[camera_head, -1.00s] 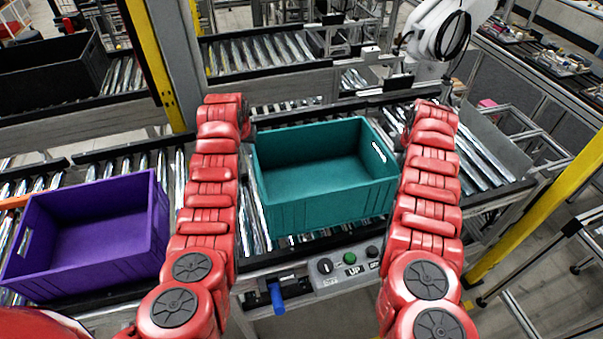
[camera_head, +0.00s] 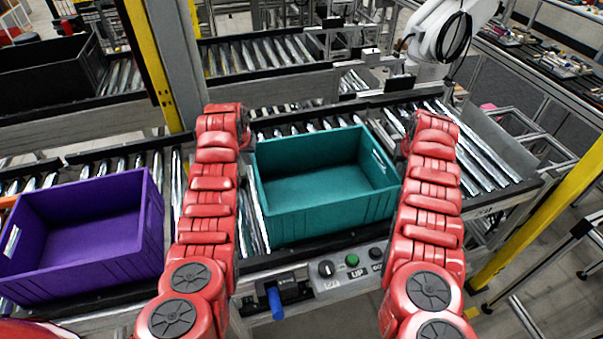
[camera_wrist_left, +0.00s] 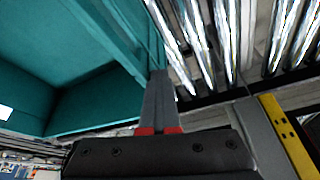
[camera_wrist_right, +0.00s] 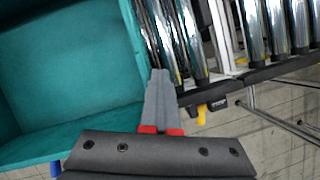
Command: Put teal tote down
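The teal tote (camera_head: 325,218) is upright and empty between my two arms, over the roller conveyor. Whether its base touches the rollers is hard to tell. My left gripper (camera_head: 245,132) is at its left side, mostly hidden by my arm. In the left wrist view its fingers (camera_wrist_left: 158,98) are together beside the tote wall (camera_wrist_left: 110,42). My right gripper (camera_head: 407,135) is at the right side, near the handle slot. In the right wrist view its fingers (camera_wrist_right: 160,98) are together close to the tote wall (camera_wrist_right: 128,45). Neither view shows tote material between the fingers.
A purple tote (camera_head: 85,275) sits on the conveyor at left. A control panel (camera_head: 345,280) with buttons and a blue handle (camera_head: 275,303) are in front. Bare rollers (camera_head: 475,160) lie at right. A grey and yellow post (camera_head: 165,65) stands behind my left arm.

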